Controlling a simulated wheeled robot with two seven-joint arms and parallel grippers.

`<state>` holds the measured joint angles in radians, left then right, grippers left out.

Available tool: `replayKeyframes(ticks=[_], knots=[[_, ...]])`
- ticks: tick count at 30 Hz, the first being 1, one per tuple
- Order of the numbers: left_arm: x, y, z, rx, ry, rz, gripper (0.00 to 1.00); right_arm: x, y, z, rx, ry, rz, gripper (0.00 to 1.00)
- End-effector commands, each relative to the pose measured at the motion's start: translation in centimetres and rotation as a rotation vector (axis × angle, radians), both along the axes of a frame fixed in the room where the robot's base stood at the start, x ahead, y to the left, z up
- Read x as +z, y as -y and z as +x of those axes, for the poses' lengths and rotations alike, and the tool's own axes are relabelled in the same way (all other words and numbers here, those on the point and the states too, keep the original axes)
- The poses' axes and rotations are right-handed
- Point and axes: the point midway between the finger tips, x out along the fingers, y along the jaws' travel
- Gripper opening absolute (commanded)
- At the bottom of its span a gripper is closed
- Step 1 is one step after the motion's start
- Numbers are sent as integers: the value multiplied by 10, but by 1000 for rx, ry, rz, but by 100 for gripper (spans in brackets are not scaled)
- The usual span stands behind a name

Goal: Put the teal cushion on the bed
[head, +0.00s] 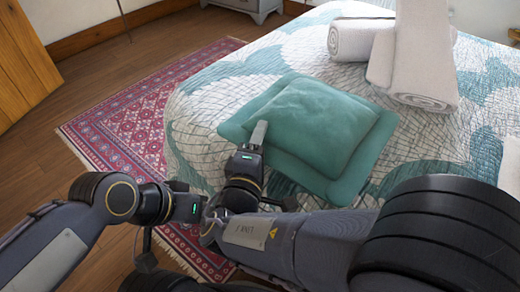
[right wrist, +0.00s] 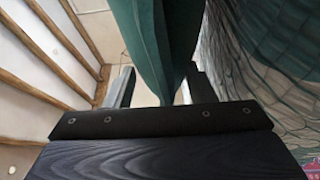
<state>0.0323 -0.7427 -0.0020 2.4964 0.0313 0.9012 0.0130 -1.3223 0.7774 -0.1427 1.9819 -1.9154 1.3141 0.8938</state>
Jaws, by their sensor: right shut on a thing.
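The teal cushion (head: 315,125) is at the near end of the bed (head: 205,130), over the patterned quilt. In the head view I cannot tell whether it rests fully on the quilt or is held slightly above it. My right gripper (head: 258,135) is shut on the cushion's near-left edge. In the right wrist view the teal fabric (right wrist: 160,45) runs between the two fingers, with the quilt close on the right. My left arm comes in from the left, and its gripper end (head: 195,208) is beside my right wrist; its fingers are not clear.
A red patterned rug (head: 125,125) lies on the wooden floor left of the bed. A grey cabinet (head: 248,8) stands at the back wall.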

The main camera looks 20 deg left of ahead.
Motion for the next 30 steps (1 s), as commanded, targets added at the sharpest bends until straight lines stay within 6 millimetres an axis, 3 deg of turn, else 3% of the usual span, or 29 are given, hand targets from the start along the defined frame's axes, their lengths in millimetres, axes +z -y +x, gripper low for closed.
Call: replayKeyframes(ticks=[1, 3, 15, 16, 18, 30], knots=[[-6, 0, 0, 0, 0, 0, 36, -12, 0, 0, 1, 1, -6, 21], [-7, 0, 0, 0, 0, 0, 36, -17, 0, 0, 1, 2, -3, 21], [-11, 0, 0, 0, 0, 0, 36, -20, 0, -1, 0, 2, 0, 21], [-10, 0, 0, 0, 0, 0, 36, -20, 0, -1, 0, 1, 0, 52], [-9, 0, 0, 0, 0, 0, 36, -19, 0, -1, 0, 1, 0, 59], [-3, 0, 0, 0, 0, 0, 36, -16, 0, -8, 4, 1, -2, 59]])
